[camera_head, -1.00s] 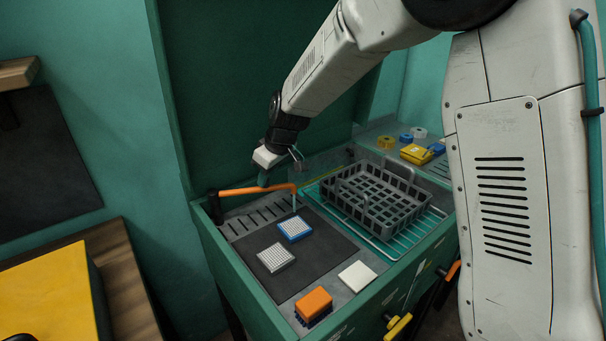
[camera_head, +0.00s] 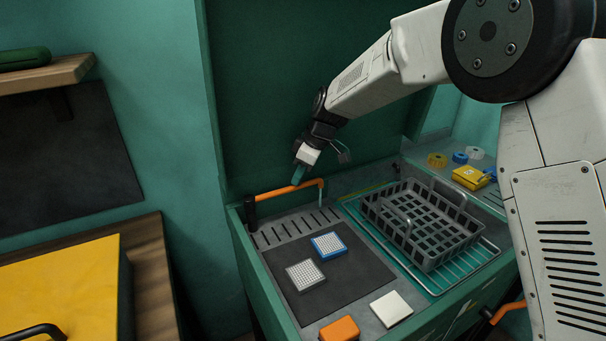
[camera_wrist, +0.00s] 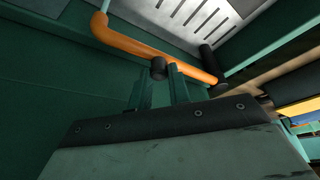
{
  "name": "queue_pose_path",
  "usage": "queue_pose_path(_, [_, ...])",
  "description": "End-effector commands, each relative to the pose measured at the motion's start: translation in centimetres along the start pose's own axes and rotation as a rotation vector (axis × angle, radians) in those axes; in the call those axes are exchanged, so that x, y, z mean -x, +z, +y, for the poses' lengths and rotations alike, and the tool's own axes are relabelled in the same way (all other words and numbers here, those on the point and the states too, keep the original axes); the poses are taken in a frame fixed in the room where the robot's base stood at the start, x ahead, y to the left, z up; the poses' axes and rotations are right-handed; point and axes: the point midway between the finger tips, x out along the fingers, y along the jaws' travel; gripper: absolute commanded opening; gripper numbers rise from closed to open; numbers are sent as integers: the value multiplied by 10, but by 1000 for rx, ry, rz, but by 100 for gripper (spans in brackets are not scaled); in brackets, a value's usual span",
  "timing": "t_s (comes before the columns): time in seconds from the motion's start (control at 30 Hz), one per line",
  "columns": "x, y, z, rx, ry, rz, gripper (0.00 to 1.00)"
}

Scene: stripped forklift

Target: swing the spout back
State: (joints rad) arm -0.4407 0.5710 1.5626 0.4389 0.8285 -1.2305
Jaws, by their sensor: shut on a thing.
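The orange spout (camera_head: 280,192) runs from a dark upright post (camera_head: 250,210) at the left to a downturned end on the right, near the back wall and above the slotted grey strip. My gripper (camera_head: 298,176) is over the middle of the spout, shut on it. In the wrist view the orange spout (camera_wrist: 150,50) crosses in front of my gripper (camera_wrist: 165,78), whose green fingers reach it beside a small dark round piece. The exact contact between fingers and spout is partly hidden.
A grey basket (camera_head: 415,225) stands on a wire rack to the right. A blue-edged rack (camera_head: 328,244), a grey rack (camera_head: 305,275) and a white block (camera_head: 391,309) lie in front, with an orange box (camera_head: 340,329). The green back wall rises close behind my gripper.

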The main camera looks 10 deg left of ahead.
Motion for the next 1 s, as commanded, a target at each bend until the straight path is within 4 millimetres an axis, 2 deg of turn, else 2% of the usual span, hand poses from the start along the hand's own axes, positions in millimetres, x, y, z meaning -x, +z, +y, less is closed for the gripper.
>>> queue_pose_path(0.27, [1,-2,2,-1,7,6,0])
queue_pose_path(0.3, [1,-2,2,-1,7,6,30])
queue_pose_path(0.33, [1,-2,2,-1,7,6,38])
queue_pose_path(0.37, [1,-2,2,-2,7,6,41])
queue_pose_path(0.67, [4,1,3,-4,6,4,41])
queue_pose_path(0.77, [14,0,3,-4,8,5,41])
queue_pose_path(1.0, [55,0,2,-3,8,6,41])
